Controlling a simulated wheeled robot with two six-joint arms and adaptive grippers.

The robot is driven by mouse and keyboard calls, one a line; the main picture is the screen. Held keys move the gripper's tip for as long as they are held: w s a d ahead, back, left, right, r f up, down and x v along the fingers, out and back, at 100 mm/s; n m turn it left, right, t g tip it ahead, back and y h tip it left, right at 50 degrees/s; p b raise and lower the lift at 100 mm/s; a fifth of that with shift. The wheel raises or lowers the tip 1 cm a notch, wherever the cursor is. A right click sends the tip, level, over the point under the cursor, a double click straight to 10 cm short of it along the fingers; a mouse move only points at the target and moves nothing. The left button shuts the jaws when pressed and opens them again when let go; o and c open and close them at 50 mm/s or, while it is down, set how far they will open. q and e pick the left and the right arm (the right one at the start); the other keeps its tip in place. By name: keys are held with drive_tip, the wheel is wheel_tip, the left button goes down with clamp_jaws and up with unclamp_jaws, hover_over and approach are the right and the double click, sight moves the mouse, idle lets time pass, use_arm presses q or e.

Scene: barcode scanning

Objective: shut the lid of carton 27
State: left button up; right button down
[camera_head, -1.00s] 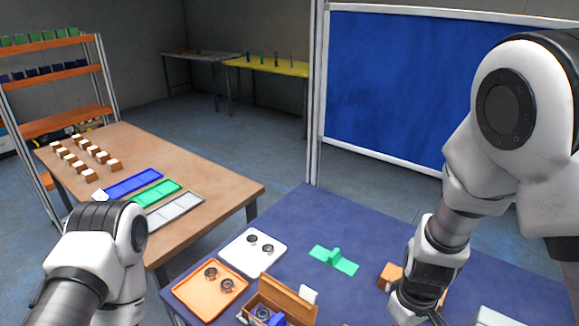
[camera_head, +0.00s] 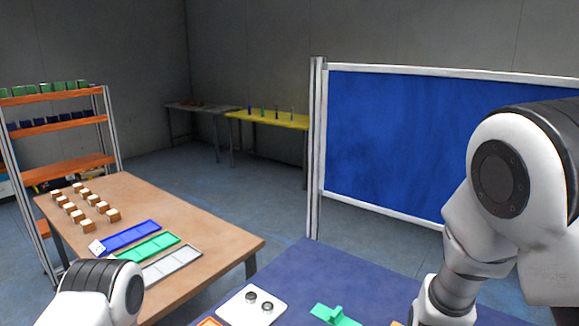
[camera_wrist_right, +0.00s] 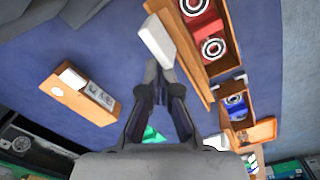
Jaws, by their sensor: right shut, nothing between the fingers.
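In the right wrist view a long brown open carton (camera_wrist_right: 217,66) holds red and dark items with round ringed faces. A smaller open carton (camera_wrist_right: 258,132) beside it holds a blue item with a ringed face. A separate brown carton (camera_wrist_right: 67,94) with white label patches lies at left. I cannot read a number 27 on any of them. My right gripper (camera_wrist_right: 161,88) is shut and empty, beside the long carton's near wall. A white block (camera_wrist_right: 156,42) is just beyond its fingertips; I cannot tell if they touch. My left gripper is out of view.
A blue-topped table (camera_head: 290,290) carries a white tray (camera_head: 238,309) with dark rings and a green piece (camera_head: 333,314). A brown table (camera_head: 215,235) at left holds small boxes and coloured trays. A blue board (camera_head: 390,130) stands behind.

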drive_tip(key=shift+f, duration=0.1)
wheel_tip(320, 180, down, 3)
drive_tip(key=b, duration=0.3)
drive_tip(key=shift+f, duration=0.1)
idle(0.7)
wheel_tip(320, 180, up, 5)
drive_tip(key=p, duration=0.4)
